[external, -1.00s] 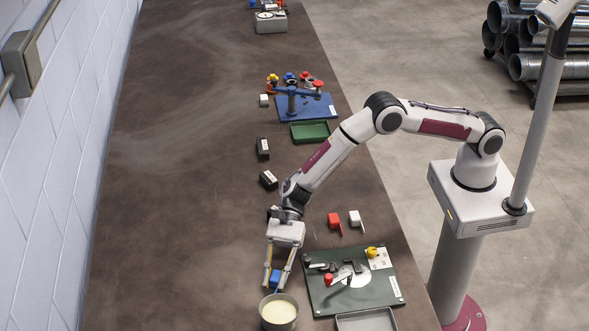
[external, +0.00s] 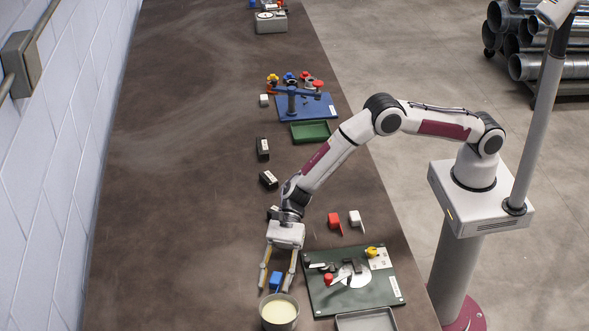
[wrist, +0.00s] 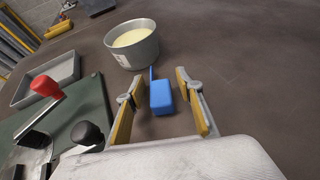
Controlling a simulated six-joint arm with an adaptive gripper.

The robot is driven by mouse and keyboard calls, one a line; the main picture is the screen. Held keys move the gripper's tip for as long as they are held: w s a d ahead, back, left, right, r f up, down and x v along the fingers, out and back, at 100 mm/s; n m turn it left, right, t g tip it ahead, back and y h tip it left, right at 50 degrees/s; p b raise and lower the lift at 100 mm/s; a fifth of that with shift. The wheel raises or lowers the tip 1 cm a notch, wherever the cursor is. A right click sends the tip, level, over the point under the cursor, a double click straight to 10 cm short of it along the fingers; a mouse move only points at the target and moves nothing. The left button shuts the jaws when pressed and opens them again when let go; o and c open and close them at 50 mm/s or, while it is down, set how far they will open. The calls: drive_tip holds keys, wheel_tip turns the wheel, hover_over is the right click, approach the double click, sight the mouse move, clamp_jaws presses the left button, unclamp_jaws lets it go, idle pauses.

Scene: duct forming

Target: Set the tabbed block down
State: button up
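The tabbed block is blue (external: 276,279) and rests on the brown table just behind a round tin, its thin tab pointing toward the tin. It also shows in the wrist view (wrist: 161,98), between the fingers. My gripper (external: 277,283) is open around the block, with a finger on each side and a clear gap to both. In the wrist view, my gripper's yellow-padded fingers (wrist: 157,103) stand wide apart.
The round tin (external: 279,324) with pale contents stands close in front of the block. A green board (external: 386,295) with red and black knobs lies to the right, and a grey tray (external: 367,321) sits below it. Table to the left is clear.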

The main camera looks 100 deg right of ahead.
drive_tip(key=shift+r, duration=0.15)
drive_tip(key=shift+v, duration=6)
